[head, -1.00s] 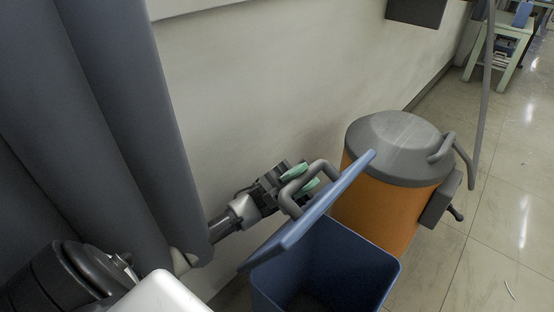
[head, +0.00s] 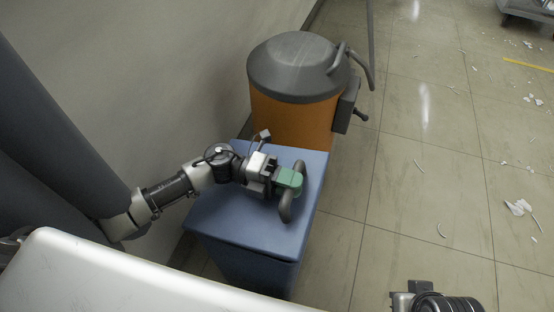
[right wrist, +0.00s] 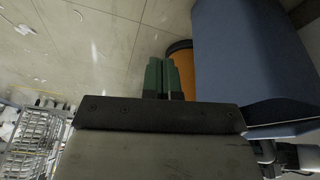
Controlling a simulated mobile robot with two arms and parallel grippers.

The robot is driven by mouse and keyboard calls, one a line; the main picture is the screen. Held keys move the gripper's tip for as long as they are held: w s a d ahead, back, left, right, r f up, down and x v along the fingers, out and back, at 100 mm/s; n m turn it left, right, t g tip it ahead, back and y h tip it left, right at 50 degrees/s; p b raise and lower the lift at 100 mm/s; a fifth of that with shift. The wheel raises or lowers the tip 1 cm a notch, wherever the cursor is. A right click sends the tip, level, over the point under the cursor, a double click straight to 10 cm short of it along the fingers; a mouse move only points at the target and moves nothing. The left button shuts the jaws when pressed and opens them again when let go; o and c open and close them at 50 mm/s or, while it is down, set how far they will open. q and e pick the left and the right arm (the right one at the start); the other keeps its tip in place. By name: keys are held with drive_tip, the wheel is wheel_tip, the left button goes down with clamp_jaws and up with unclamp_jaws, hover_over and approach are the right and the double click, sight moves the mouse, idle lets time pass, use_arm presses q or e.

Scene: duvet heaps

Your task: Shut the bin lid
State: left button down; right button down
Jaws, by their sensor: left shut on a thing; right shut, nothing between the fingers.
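The blue bin (head: 235,268) stands against the wall, and its flat blue lid (head: 232,218) lies across the top, looking closed, with no opening visible. A grey bar handle (head: 286,210) sticks up from the lid. My left gripper (head: 290,182) reaches in from the left over the lid and is shut on this handle, its green fingers around the bar. In the right wrist view my right gripper (right wrist: 162,78) is shut and empty, apart from the blue bin (right wrist: 240,50) at the right.
An orange drum (head: 295,120) with a grey domed top (head: 298,65) stands just behind the bin. The tiled floor (head: 430,190) to the right is mostly open, with scattered paper scraps (head: 518,207). A wire rack (right wrist: 35,135) shows in the right wrist view.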

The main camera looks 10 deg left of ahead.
use_arm(q)
drive_tip(key=f, duration=0.1)
drive_tip(key=d+f+y, duration=0.1)
drive_tip(key=f, duration=0.1)
drive_tip(key=shift+d+p, duration=0.1)
drive_tip(key=shift+p, duration=0.25)
drive_tip(key=shift+d+f+y, duration=0.15)
drive_tip(key=shift+f+y, duration=0.35)
drive_tip(key=c, duration=1)
unclamp_jaws()
use_arm(e)
drive_tip(key=shift+x, duration=0.8)
drive_tip(key=shift+w+r, duration=0.1)
drive_tip(key=shift+w, duration=0.05)
use_arm(q)
drive_tip(key=a, duration=0.2)
drive_tip(key=a+r, duration=0.1)
drive_tip(key=a, duration=0.4)
drive_tip(key=shift+w+a+r, duration=0.15)
drive_tip(key=shift+w+a, duration=0.05)
drive_tip(key=shift+w, duration=0.1)
use_arm(e)
drive_tip(key=shift+w+a+f, duration=0.1)
drive_tip(key=shift+w+f, duration=0.05)
drive_tip(key=shift+f, duration=0.3)
